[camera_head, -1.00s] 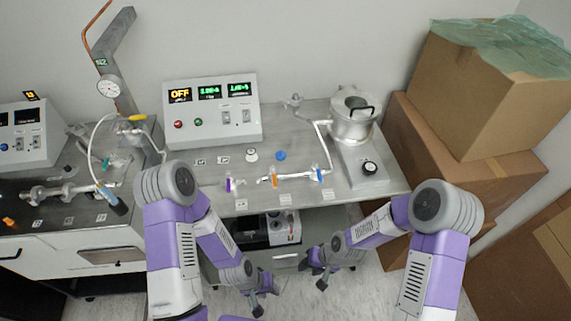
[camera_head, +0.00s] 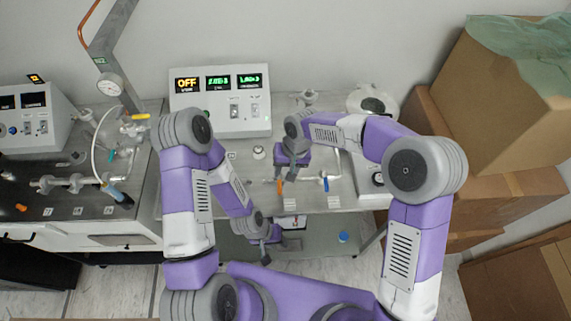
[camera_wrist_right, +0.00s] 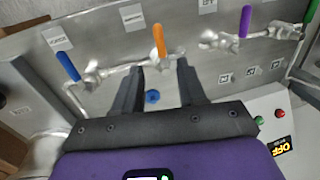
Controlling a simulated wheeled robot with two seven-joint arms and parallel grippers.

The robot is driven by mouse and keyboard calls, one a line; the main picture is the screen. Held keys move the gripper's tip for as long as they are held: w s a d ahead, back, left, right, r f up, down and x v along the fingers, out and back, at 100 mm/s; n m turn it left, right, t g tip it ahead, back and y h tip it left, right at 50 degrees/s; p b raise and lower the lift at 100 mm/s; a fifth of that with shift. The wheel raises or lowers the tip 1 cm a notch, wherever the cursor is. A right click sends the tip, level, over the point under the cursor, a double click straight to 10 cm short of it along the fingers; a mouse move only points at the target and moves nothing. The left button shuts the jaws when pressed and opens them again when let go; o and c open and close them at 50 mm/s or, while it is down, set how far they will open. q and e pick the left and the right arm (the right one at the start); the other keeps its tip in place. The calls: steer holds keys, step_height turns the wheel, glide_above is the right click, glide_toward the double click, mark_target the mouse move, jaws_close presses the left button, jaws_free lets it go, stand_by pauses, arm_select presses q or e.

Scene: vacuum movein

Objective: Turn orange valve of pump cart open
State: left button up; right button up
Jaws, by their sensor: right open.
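The pump cart (camera_head: 340,202) carries a metal pipe with coloured valve handles. The orange valve handle (camera_head: 280,187) is in the middle; the right wrist view shows it too (camera_wrist_right: 158,40), just beyond my fingertips. My right gripper (camera_head: 279,178) is over the cart, open and empty; in the right wrist view its two fingers (camera_wrist_right: 160,68) stand apart, either side of the line to the orange valve. Contact does not show. A blue handle (camera_head: 326,184) is to the right. A purple handle (camera_wrist_right: 245,21) shows in the wrist view. My left gripper (camera_head: 268,250) hangs low before the cart; its opening is unclear.
A control box (camera_head: 220,100) reading OFF stands at the back of the cart. Cardboard boxes (camera_head: 480,110) are stacked at the right.

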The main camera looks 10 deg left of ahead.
mark_target(280, 185)
steer(key=f, duration=0.2)
steer(key=a+f, duration=0.1)
steer(key=f, duration=0.4)
steer(key=shift+s+a+f, duration=0.15)
steer(key=shift+s+a, duration=0.05)
steer(key=shift+s, duration=0.2)
steer(key=shift+c, duration=0.3)
jaws_close()
